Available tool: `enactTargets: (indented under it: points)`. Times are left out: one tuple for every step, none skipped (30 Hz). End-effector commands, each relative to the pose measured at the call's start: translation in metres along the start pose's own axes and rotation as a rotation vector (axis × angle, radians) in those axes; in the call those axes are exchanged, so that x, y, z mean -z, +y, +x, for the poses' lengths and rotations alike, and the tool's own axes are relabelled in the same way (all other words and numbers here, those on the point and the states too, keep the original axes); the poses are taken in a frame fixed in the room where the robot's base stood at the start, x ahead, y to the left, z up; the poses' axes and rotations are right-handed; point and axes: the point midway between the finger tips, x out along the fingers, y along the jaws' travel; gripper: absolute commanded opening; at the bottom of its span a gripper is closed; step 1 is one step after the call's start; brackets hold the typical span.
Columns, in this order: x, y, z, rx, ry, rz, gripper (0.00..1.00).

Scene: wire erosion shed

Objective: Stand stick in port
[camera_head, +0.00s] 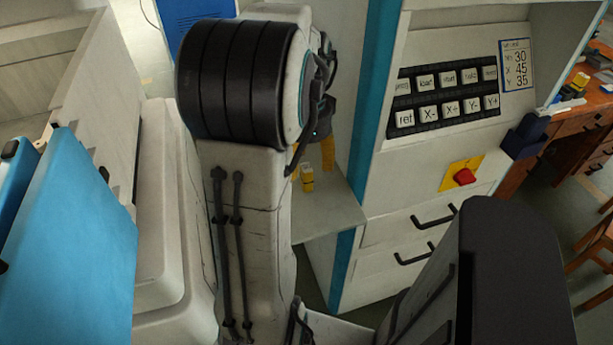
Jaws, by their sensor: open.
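A small yellow piece with a paler top (307,180), which looks like the stick, is at the pale shelf (335,208) beside the machine. It is too small to tell whether it stands free there or touches a finger. My gripper (313,165) points down over the shelf, its yellow fingers apart around or just beside the yellow piece; I cannot tell which. My arm hides part of the gripper and the left of the shelf. I cannot make out a port in this view.
The machine front carries a key panel (443,103), a label card (515,65), a red stop button on yellow (464,177) and drawers with black handles (415,254). A blue panel (75,240) stands at left. A wooden desk (572,140) is at far right.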

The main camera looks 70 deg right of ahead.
Motion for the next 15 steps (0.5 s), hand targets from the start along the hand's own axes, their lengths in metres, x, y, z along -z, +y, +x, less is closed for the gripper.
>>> enactTargets:
  points:
    - [-0.001,0.002,0.007,-0.003,-0.002,0.0,0.59]
    - [-0.002,0.002,0.011,-0.003,-0.002,0.0,0.59]
    - [-0.001,0.001,0.016,-0.003,-0.001,0.0,0.59]
    - [-0.001,0.002,0.019,-0.003,-0.002,-0.001,0.59]
    - [-0.001,0.002,0.021,-0.003,-0.002,-0.001,0.59]
    - [-0.001,0.001,0.024,-0.001,-0.001,-0.001,0.59]
    - [-0.001,0.001,0.025,-0.001,-0.001,-0.001,0.59]
    - [-0.001,0.001,0.027,-0.001,-0.001,-0.001,0.59]
    - [-0.001,0.001,0.028,-0.001,0.0,-0.001,0.59]
    - [-0.001,0.001,0.029,0.0,0.0,-0.001,0.59]
    - [-0.001,0.001,0.029,0.0,0.0,-0.001,0.59]
    - [-0.001,0.001,0.03,0.001,0.0,-0.001,0.59]
    - [-0.001,0.001,0.03,0.001,0.0,-0.001,0.59]
    - [-0.001,0.001,0.029,0.001,0.0,-0.001,0.59]
    - [-0.001,0.001,0.029,0.001,0.0,-0.001,0.59]
